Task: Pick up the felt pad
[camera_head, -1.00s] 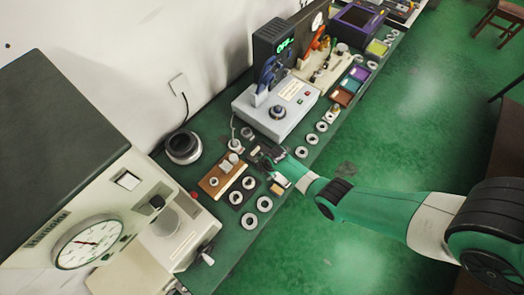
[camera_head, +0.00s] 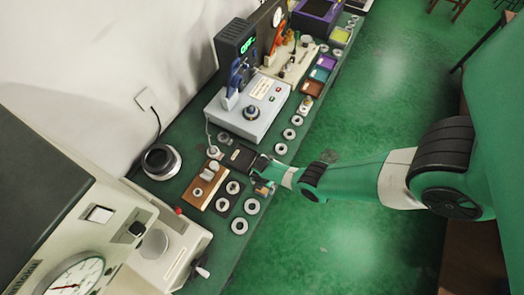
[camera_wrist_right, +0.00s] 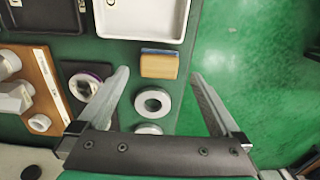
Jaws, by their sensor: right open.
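A tan block with a blue strip along one edge (camera_wrist_right: 159,65), which looks like the felt pad, lies on the green bench top in the right wrist view. In the head view it shows small and partly hidden beside my right gripper. My right gripper (camera_wrist_right: 159,74) is open and empty. Its two fingers are wide apart, one to the left and one to the right of the block in the picture. Its height above the block is hard to tell. In the head view the right gripper (camera_head: 262,168) is over the bench near its front edge. My left gripper is not in view.
A metal ring (camera_wrist_right: 153,102) lies close below the block in the right wrist view. A white tray (camera_wrist_right: 142,37) and a dark tray (camera_wrist_right: 42,32) lie beyond. A wooden fixture (camera_head: 204,186) and a grey machine (camera_head: 247,107) stand nearby. Green floor is at the right.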

